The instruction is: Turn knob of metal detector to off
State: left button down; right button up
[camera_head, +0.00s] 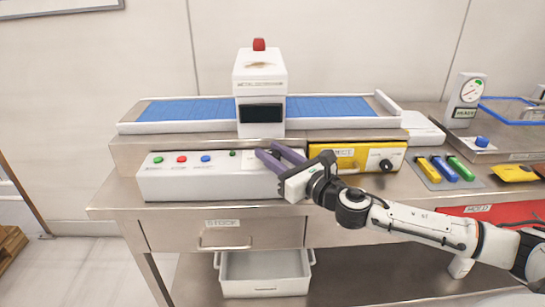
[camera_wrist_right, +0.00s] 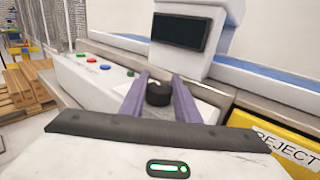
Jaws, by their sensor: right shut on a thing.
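The metal detector (camera_head: 260,85) is a white box with a dark screen and a red lamp on top, standing over a blue conveyor belt. A white control panel (camera_head: 185,185) with coloured buttons lies in front of it. In the right wrist view, a round black knob (camera_wrist_right: 158,93) with a pale mark on top sits on this panel (camera_wrist_right: 80,80). My right gripper (camera_head: 272,155) has purple fingers and is shut on the knob, one finger on each side, as the right wrist view shows (camera_wrist_right: 160,82). The fingers hide the knob in the head view. My left gripper is out of view.
A yellow reject box (camera_head: 365,158) with a black dial stands right of the panel. The table's left front is clear.

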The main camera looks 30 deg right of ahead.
jog(key=shift+f+n+y+b, duration=0.25)
jog(key=shift+n+y+b, duration=0.4)
jog(key=shift+y, duration=0.35)
jog(key=shift+r+n+g+y+b, duration=0.1)
jog(key=shift+n+g+y+b, duration=0.25)
jog(key=shift+y+b, duration=0.2)
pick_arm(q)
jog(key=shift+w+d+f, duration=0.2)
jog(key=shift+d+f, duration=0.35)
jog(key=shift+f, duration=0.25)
pick_arm(e)
jog(key=shift+r, duration=0.1)
jog(key=o, duration=1)
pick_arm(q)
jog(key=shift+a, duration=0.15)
pick_arm(e)
jog(key=shift+o, duration=0.2)
